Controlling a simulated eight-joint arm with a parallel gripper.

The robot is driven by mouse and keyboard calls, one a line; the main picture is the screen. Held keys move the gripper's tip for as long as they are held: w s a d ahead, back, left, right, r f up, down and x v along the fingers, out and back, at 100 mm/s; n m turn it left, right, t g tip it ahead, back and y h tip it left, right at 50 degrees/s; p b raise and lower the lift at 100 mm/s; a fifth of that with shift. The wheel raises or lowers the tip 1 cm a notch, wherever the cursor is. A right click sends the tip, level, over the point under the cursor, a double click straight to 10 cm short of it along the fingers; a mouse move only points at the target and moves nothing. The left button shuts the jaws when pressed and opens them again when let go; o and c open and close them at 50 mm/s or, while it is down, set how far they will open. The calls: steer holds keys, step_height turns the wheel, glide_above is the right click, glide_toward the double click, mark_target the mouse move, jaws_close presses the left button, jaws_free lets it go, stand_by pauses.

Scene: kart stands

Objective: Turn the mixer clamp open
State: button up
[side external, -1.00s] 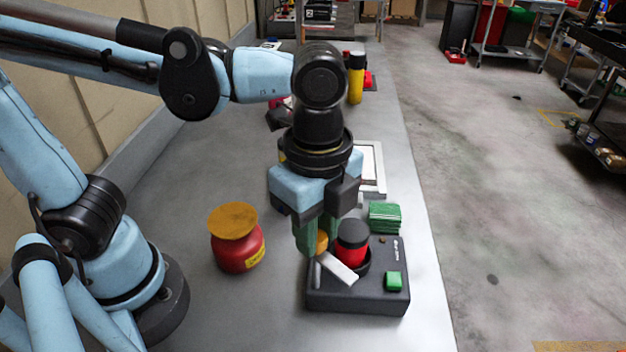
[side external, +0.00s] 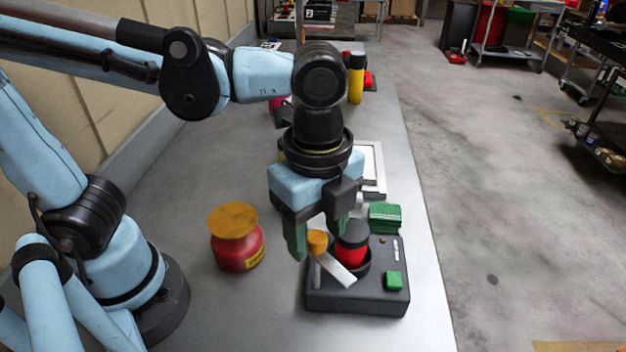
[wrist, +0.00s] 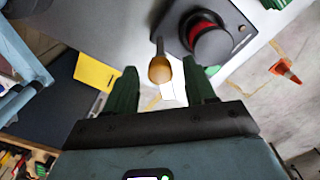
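The mixer is a dark box (side external: 330,299) with a green button (side external: 394,280), standing near the front of the grey table. My gripper (side external: 318,249) has green fingers, spread apart with one on each side of the knob. In the wrist view the knob (wrist: 160,70) lies between the open fingers, with visible gaps on both sides.
A red jar (side external: 238,249) with an orange lid stands left of the mixer. A green stack (side external: 385,217) sits just behind the mixer. A white framed item (side external: 372,168) and a yellow bottle (side external: 356,78) are farther back. The table edge is close on the right.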

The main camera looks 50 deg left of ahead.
steer(key=shift+r, duration=0.15)
step_height(320, 180, up, 12)
stand_by(0.7)
